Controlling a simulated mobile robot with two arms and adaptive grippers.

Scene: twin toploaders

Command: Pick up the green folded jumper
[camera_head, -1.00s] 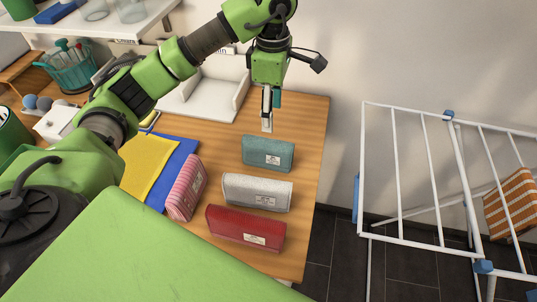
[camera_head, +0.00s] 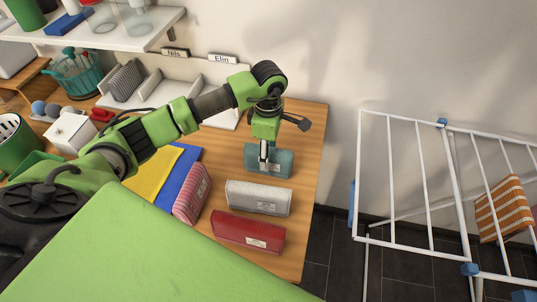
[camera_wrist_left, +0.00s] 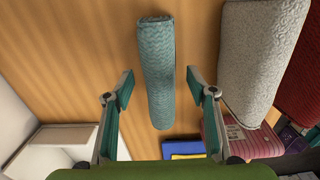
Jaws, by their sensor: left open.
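The green folded jumper (camera_head: 280,165) is a teal-green knitted bundle with a pale label, on the wooden table near its right edge. My left gripper (camera_head: 264,158) is over it, pointing down, and partly covers it. In the left wrist view the jumper (camera_wrist_left: 157,65) lies lengthwise between the two open fingers (camera_wrist_left: 158,78). There is a gap on each side, so the fingers do not visibly touch it. How high the fingertips are above the table is hard to tell. My right gripper is not in view.
A grey bundle (camera_head: 258,198), a red bundle (camera_head: 248,232) and a pink striped bundle (camera_head: 192,193) lie nearby on the table (camera_head: 310,150). A white divided tray (camera_head: 215,105) stands behind. A white drying rack (camera_head: 405,180) stands to the right.

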